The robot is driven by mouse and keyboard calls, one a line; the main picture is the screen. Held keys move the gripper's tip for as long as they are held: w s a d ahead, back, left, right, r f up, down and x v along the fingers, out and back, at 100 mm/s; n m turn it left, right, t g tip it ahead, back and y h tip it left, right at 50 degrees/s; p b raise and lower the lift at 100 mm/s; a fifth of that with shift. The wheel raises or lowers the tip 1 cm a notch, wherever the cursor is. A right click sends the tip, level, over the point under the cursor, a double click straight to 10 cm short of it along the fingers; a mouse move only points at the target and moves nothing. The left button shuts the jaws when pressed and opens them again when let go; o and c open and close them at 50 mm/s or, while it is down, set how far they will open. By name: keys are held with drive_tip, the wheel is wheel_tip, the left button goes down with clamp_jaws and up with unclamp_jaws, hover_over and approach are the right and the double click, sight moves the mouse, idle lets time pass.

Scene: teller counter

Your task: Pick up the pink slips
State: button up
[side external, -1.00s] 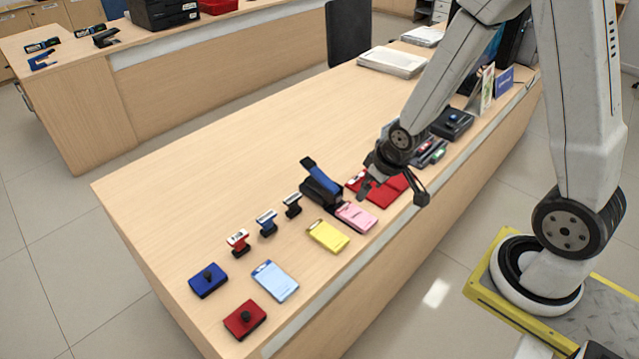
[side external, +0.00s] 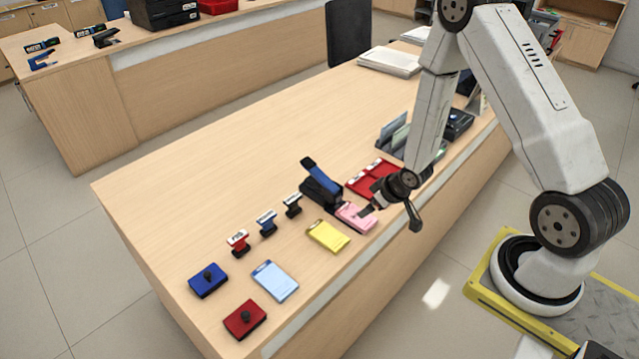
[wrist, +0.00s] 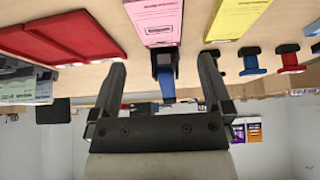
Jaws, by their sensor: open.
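The pink slips (side external: 355,217) are a flat pad on the counter near its front edge. In the wrist view the pad (wrist: 154,22) is at the top centre, with a dark label at one end. A black and blue stapler (side external: 322,187) stands at the pad's far end; whether they touch I cannot tell. My gripper (side external: 391,219) is open and empty, just right of the pad in the side view, one finger close to its right end. In the wrist view my open gripper (wrist: 162,68) has its fingers apart, with the pad ahead between their directions.
A yellow pad (side external: 328,236) lies left of the pink slips, and a light blue pad (side external: 274,281) farther left. Several stamps, including a red one (side external: 238,243), and ink pads line the counter's left. The counter's back left is clear.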

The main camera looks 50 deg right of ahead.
drive_tip(key=shift+x, duration=1.3)
drive_tip(key=shift+x, duration=2.6)
drive_tip(key=shift+d, duration=0.1)
drive_tip(key=c, duration=1.2)
drive_tip(key=shift+r, duration=0.1)
drive_tip(key=shift+r, duration=0.1)
drive_tip(key=shift+r, duration=4.9)
